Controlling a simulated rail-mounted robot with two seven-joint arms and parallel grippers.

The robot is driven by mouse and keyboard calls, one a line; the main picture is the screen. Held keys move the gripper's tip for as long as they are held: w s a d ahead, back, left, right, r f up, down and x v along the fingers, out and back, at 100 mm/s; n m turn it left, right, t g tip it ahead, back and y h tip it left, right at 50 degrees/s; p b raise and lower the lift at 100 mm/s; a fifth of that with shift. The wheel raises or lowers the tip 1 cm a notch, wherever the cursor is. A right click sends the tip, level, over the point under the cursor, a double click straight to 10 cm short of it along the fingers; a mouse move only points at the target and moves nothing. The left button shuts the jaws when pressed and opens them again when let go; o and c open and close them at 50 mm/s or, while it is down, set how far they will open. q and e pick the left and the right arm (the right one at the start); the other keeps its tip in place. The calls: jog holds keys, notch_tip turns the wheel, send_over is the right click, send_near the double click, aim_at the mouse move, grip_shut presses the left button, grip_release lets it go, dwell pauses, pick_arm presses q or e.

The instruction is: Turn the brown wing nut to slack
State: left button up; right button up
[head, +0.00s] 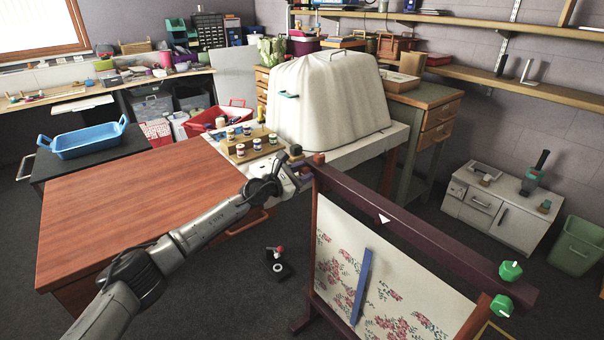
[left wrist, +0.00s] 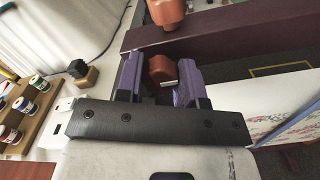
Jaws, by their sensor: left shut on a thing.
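A dark purple frame (head: 425,232) holds a cream floral cloth (head: 345,245). My left gripper (head: 304,174) is at the frame's upper left corner. In the left wrist view its purple fingers (left wrist: 160,78) are shut on a brown wing nut (left wrist: 161,67), one finger on each side. The fingers hide part of this nut, and it is hardly visible in the head view. A second brown nut (left wrist: 166,12) stands on top of the frame's end, clear of the fingers; it also shows in the head view (head: 319,158). My right gripper is not in view.
Two green nuts (head: 511,270) sit at the frame's right end. A blue strip (head: 361,287) lies against the cloth. Behind my gripper are a wooden rack of thread spools (head: 250,150) and a white covered machine (head: 330,100). A brown table (head: 130,215) lies left.

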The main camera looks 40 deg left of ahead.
pick_arm(q)
jog(key=shift+r+n+p, duration=0.1)
jog(key=shift+n+p, duration=0.55)
jog(key=shift+n, duration=0.05)
jog(key=n+p, duration=0.2)
jog(key=shift+r+n, duration=0.1)
jog(key=shift+n, duration=0.2)
jog(key=n+p, duration=0.3)
jog(key=n, duration=0.2)
jog(key=shift+p, duration=0.3)
jog(key=n+p, duration=0.3)
jog(key=n, duration=0.2)
jog(key=shift+a, duration=0.1)
jog(key=n+p, duration=0.3)
jog(key=n, duration=0.1)
jog(key=n+p, duration=0.2)
jog(key=n, duration=0.3)
jog(key=shift+p, duration=0.3)
jog(key=n+p, duration=0.2)
jog(key=n, duration=0.2)
jog(key=shift+n, duration=0.3)
jog(key=n, duration=0.1)
jog(key=n+p, duration=0.1)
jog(key=n, duration=0.3)
jog(key=shift+f+p, duration=0.25)
jog(key=shift+p, duration=0.1)
jog(key=shift+n, duration=1.4)
jog(key=shift+n+p, duration=0.3)
jog(key=shift+n, duration=0.1)
